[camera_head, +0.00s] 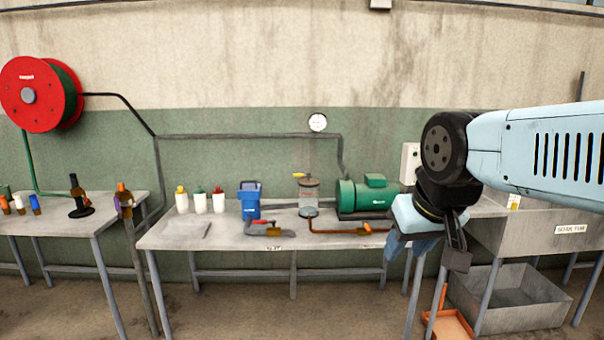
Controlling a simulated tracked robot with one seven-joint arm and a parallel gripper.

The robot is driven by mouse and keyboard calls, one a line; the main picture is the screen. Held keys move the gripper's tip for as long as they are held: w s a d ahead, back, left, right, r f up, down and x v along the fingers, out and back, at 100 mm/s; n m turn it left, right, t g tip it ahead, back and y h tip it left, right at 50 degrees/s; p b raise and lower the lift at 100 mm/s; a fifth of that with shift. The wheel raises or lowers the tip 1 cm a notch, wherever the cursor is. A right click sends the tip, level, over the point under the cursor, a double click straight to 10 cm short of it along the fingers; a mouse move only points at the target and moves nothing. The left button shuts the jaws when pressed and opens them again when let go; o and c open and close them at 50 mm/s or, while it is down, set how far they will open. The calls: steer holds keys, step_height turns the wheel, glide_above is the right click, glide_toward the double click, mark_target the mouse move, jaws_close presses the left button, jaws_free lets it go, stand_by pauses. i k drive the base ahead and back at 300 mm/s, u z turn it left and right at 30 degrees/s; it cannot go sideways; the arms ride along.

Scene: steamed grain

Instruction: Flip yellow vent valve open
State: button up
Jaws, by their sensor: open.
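A small yellow valve handle (299,176) sits at the top left of a clear glass jar (309,197). The handle looks roughly level and points left. The jar stands upright on the middle table (200,238), left of a green motor or pump. My gripper (424,252) hangs to the right of the jar, in front of the table's right end. It is clearly apart from the valve and points downward. It is open, and nothing shows between its fingers.
A copper-coloured pipe (345,230) runs from the jar. A grey sink (500,232) stands right, a red hose reel (40,94) left.

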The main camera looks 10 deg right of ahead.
mark_target(296, 175)
steer(key=z, duration=0.05)
steer(key=i, duration=2.95)
steer(key=u, duration=0.2)
